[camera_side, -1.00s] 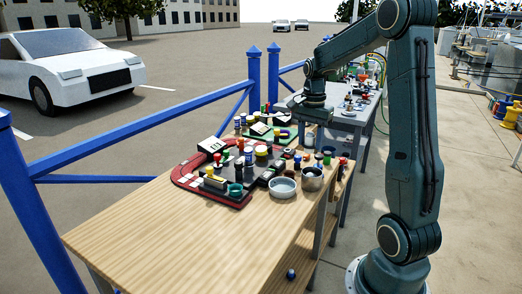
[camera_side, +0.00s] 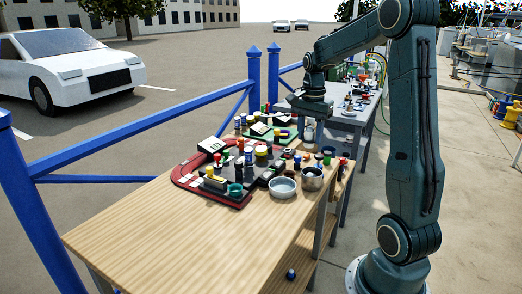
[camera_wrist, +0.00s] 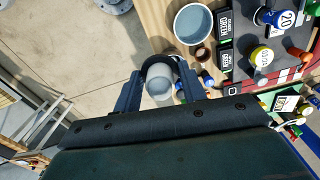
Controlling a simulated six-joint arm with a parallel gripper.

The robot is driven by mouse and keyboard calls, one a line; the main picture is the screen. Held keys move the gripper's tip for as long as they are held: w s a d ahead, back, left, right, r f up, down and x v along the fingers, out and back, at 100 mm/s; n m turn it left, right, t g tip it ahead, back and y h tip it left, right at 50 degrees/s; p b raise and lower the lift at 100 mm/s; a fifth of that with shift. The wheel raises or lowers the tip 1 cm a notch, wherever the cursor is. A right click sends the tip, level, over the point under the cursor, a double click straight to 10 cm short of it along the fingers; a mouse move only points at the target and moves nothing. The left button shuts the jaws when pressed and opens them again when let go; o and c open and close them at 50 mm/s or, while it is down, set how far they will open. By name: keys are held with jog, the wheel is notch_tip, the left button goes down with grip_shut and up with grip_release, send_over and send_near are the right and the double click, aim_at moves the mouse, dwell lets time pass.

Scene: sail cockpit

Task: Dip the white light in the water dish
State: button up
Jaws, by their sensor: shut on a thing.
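The white light (camera_wrist: 159,88) is a pale, rounded cylinder held between the two fingers of my gripper (camera_wrist: 160,92) in the wrist view. In the side view the light (camera_side: 309,134) hangs under my gripper (camera_side: 309,122), above the right end of the wooden table. The water dish (camera_side: 283,187) is a shallow, pale round bowl near the table's right edge. It also shows in the wrist view (camera_wrist: 193,23), above and right of the light. The light is apart from the dish and higher than it. The finger contact is partly hidden in the side view.
A dark red-rimmed board (camera_side: 214,180) with several coloured pieces lies left of the dish. The wooden table's front (camera_side: 170,235) is clear.

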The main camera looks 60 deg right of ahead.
jog(key=w+f, duration=0.8)
jog(key=f, duration=0.2)
jog(key=shift+w+d+f, duration=0.15)
jog(key=shift+d+f, duration=0.2)
jog(key=shift+d, duration=0.05)
jog(key=shift+f, duration=0.25)
jog(key=shift+f, duration=3.65)
jog(key=shift+r, duration=0.2)
notch_tip(320, 180, up, 9)
jog(key=shift+f, duration=0.15)
dwell(0.9)
